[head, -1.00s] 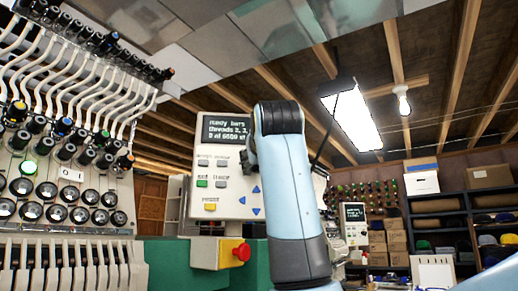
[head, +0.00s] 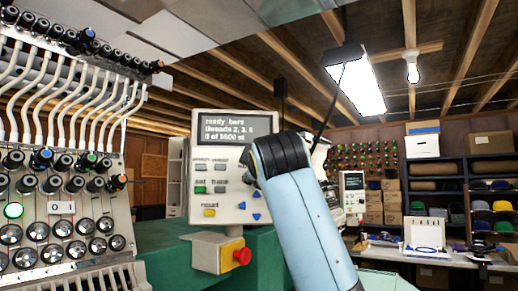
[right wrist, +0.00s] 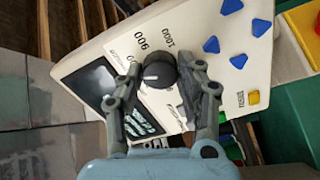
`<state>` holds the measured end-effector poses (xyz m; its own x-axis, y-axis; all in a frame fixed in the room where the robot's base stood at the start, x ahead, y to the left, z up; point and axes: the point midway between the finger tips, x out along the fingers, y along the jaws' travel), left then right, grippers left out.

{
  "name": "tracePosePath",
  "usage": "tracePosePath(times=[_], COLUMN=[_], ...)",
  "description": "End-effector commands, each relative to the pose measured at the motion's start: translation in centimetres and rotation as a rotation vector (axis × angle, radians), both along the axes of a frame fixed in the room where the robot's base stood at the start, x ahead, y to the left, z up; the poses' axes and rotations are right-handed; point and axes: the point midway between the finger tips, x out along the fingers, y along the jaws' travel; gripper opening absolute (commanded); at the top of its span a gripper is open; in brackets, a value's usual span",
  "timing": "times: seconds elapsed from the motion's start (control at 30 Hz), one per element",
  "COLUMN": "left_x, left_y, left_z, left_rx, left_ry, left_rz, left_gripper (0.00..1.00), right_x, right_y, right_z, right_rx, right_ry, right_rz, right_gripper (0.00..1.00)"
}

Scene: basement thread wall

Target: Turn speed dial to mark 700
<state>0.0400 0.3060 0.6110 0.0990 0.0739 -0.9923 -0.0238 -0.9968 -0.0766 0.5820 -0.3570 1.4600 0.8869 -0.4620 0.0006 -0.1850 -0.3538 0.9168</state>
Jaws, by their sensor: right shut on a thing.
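The speed dial is a dark round knob (right wrist: 160,71) on the cream control panel (right wrist: 205,60) in the right wrist view. A short white line on the knob points left in that picture. The printed numbers 900 and 1000 show above the knob; mark 700 is not readable. My right gripper (right wrist: 163,76) is shut on the knob, one finger on each side. In the head view the panel (head: 202,152) stands upright, and my right arm covers its right side, the dial and most of the gripper. My left gripper is not in view.
The panel has a lit text screen (head: 222,129), blue arrow buttons and a yellow button (head: 209,213). A red knob (head: 242,256) sits on a box below. A thread rack (head: 60,170) stands left; shelves (head: 460,195) stand at the back right.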

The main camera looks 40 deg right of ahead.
Motion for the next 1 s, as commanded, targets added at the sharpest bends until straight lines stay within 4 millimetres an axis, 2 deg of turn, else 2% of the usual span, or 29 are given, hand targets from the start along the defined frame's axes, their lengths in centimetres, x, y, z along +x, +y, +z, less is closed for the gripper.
tracePosePath(times=[0.03, 0.4, 0.6, 1.0], left_x=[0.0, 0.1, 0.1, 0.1], left_y=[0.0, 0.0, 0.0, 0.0], left_z=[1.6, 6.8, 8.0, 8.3], left_rx=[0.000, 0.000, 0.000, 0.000], left_ry=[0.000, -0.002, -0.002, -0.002], left_rz=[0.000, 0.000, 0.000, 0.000], left_gripper=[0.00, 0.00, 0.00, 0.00], right_x=[0.0, 0.0, 0.0, 0.0], right_y=[0.0, 0.0, 0.0, 0.0], right_z=[0.5, 0.3, 0.1, -0.2], right_rx=[-0.038, -0.350, -0.506, -0.722], right_ry=[0.026, 0.188, 0.266, 0.380], right_rz=[0.001, 0.002, 0.002, 0.001], right_gripper=[0.04, 0.04, 0.04, 0.04])
